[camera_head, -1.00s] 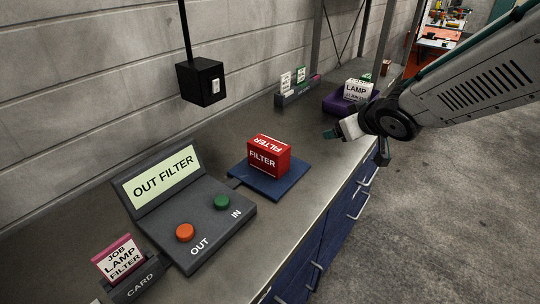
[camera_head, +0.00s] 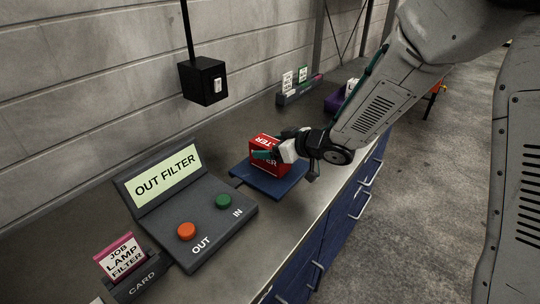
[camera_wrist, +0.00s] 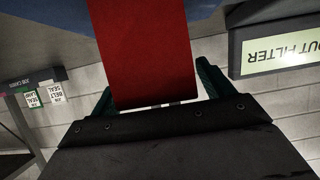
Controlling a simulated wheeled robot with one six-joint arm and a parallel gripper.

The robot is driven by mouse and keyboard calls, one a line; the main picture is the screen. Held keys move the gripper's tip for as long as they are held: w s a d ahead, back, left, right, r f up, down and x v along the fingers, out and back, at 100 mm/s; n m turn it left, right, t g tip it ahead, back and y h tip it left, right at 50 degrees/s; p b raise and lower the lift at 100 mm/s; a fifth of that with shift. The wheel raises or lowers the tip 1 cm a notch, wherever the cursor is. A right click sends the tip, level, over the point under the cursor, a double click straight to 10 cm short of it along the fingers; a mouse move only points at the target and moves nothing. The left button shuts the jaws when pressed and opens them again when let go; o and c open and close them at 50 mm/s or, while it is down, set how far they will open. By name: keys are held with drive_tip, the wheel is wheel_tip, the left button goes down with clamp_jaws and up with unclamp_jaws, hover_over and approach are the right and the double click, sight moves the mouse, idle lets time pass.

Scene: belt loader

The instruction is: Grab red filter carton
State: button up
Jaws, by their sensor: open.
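The red filter carton (camera_head: 262,150) sits upright on the dark blue pad (camera_head: 268,183) on the bench, partly hidden by my gripper in the head view. My gripper (camera_head: 268,155) is at the carton's right front side in that view. In the wrist view the red carton (camera_wrist: 143,50) stands between the two green-tipped fingers (camera_wrist: 158,88), which are apart on either side of it. I cannot tell whether either finger touches it.
A console with an OUT FILTER screen (camera_head: 162,178), an orange button (camera_head: 186,231) and a green button (camera_head: 223,201) stands left of the pad. A job card holder (camera_head: 137,283) is at the front left.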

drive_tip(key=shift+w+a+f, duration=0.2)
drive_tip(key=shift+a, duration=0.15)
drive_tip(key=c, duration=1.4)
drive_tip(key=shift+o, duration=0.2)
